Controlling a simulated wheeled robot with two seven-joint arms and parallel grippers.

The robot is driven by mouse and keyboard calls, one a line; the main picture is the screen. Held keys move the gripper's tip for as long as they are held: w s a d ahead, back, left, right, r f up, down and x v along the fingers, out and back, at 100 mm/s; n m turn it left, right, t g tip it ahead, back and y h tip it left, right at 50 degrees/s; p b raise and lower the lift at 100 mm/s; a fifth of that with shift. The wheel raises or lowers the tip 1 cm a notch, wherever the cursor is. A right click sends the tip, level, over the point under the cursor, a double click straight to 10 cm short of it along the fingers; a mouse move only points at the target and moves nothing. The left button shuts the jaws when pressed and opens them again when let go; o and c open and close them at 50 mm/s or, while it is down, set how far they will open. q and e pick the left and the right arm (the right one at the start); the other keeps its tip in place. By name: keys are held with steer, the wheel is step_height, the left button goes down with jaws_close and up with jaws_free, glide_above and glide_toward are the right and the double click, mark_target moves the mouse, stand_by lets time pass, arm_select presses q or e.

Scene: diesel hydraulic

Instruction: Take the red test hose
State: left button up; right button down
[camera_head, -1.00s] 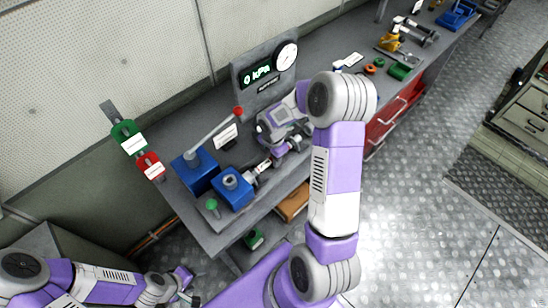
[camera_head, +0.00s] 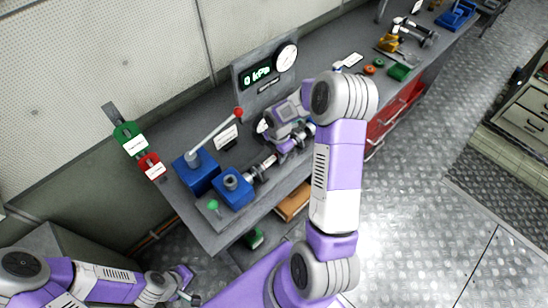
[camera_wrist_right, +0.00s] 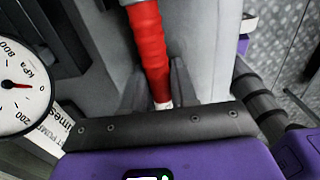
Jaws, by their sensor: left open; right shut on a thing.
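In the right wrist view, the red hose (camera_wrist_right: 148,45) has a ribbed surface and a pale lower end. It runs between the two fingers of my right gripper (camera_wrist_right: 160,90), which is shut on it. In the head view, my right gripper (camera_head: 279,154) is over the bench in front of the gauge panel. My wrist and gripper hide most of the hose there. My left gripper (camera_head: 187,285) is open and empty, low at the left, away from the bench.
A blue pump with a lever (camera_head: 196,172) and a blue block (camera_head: 232,188) stand beside my right gripper. The gauge panel (camera_head: 265,75) reads 0 kPa. Green (camera_head: 129,137) and red (camera_head: 150,164) labelled pieces are at the bench's left end. Tools lie farther right.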

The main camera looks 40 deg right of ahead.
steer(key=shift+d, duration=0.3)
steer(key=shift+r, duration=0.15)
steer(key=shift+r+p, duration=3.8)
steer(key=shift+r, duration=0.6)
steer(key=shift+f, duration=0.1)
